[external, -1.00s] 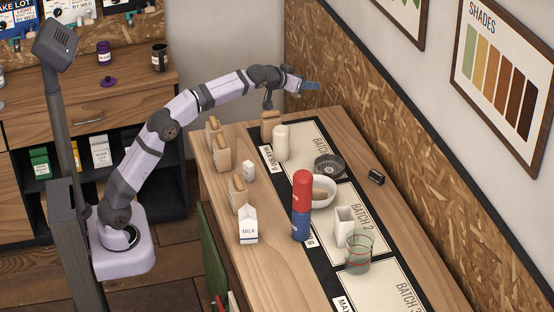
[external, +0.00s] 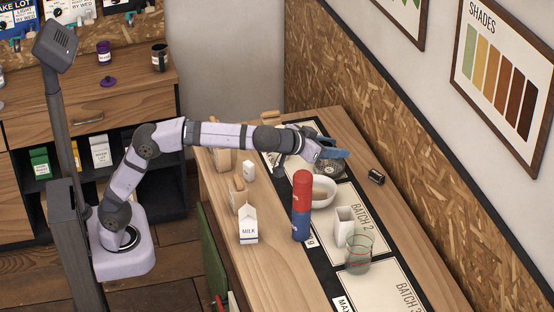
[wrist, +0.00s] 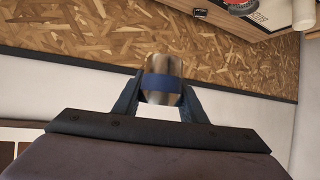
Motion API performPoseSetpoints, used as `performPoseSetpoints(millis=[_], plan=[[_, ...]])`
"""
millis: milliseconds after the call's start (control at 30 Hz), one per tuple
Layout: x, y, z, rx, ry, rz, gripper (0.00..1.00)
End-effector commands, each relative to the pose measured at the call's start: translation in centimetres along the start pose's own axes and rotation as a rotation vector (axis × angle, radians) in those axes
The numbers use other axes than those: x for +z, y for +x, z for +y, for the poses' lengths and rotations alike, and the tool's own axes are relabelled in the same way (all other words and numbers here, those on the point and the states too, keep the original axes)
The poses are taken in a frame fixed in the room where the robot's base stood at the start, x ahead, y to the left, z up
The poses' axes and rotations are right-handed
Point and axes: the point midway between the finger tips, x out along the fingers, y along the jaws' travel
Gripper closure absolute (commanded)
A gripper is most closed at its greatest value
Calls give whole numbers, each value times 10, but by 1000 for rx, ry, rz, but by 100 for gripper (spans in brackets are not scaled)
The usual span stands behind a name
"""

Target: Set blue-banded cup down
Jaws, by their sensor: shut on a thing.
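The blue-banded cup (wrist: 161,84) is a shiny metallic cup with a blue band around it. It sits between the two fingers of my gripper (wrist: 160,96) in the wrist view, and the gripper is shut on it. In the external view my gripper (external: 330,153) is at the end of the outstretched arm, over the far part of the table (external: 262,270). The cup cannot be made out clearly there. The gripper partly covers a round dark dish (external: 330,171); its height above the dish is hard to tell.
A red-and-blue cylinder (external: 302,205) stands tall beside a white bowl (external: 322,192). A small black box (external: 376,177) lies near the wall-side edge. The chipboard wall (external: 430,190) borders the table.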

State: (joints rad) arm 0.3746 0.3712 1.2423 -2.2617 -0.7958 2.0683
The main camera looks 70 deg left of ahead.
Motion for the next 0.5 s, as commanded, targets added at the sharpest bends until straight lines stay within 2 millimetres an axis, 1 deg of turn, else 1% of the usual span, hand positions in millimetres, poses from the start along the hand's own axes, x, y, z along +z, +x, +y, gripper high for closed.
performPoseSetpoints(millis=[33, 67, 267, 500], plan=[[3, -7, 9, 11, 5, 4, 83], [4, -10, 13, 15, 8, 7, 83], [32, 6, 11, 11, 7, 3, 83], [89, 38, 11, 11, 13, 1, 83]])
